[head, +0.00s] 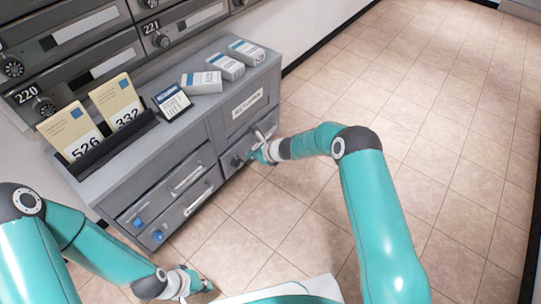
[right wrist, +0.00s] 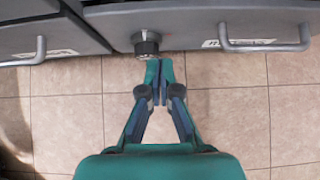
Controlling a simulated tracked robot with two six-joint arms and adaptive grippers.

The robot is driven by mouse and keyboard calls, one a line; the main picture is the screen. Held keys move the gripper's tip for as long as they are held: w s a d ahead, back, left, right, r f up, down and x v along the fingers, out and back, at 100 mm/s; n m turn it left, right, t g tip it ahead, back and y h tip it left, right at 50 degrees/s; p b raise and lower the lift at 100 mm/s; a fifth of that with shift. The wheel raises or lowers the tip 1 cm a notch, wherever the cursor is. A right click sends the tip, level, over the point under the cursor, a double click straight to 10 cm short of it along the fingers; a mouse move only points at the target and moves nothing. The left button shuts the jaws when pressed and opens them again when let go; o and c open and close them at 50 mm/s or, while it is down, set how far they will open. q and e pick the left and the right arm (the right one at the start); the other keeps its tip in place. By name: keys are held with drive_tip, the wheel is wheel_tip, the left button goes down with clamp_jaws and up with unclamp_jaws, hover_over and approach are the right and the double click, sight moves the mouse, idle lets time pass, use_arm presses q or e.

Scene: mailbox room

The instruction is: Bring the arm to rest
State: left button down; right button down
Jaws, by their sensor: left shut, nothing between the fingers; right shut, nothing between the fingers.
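My right gripper (head: 252,157) is in front of the grey cabinet (head: 213,123), close to its lower right front. In the right wrist view its fingers (right wrist: 158,66) are together and empty, just below and in front of a dark round knob (right wrist: 146,42). I cannot tell whether they touch it. My right arm reaches out from the right side of the head view, bent at the elbow. My left gripper (head: 206,285) is low in the head view, in front of my base, shut and empty. It is apart from the cabinet.
On the cabinet top stand two cards, 526 (head: 70,134) and 332 (head: 118,103), a dark blue card (head: 172,102) and several small boxes (head: 202,82). Drawer handles (head: 186,178) and a handle (right wrist: 264,38) stick out. Mailboxes line the wall. Tiled floor (head: 440,110) is clear to the right.

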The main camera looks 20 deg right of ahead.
drive_tip(key=p+v, duration=0.2)
drive_tip(key=v, duration=0.8)
drive_tip(key=s+a+f+n+g+h+p, duration=0.15)
drive_tip(key=s+n+g, duration=0.25)
drive_tip(key=s+n, duration=1.1)
drive_tip(key=s+f+n+g+p, duration=0.25)
drive_tip(key=s+n, duration=0.75)
drive_tip(key=s, duration=1)
wheel_tip(320, 180, up, 38)
drive_tip(key=w+n+p, duration=0.1)
drive_tip(key=p, duration=3.6)
drive_tip(key=shift+w+a+n+p, duration=0.2)
drive_tip(key=shift+w+n+p, duration=0.1)
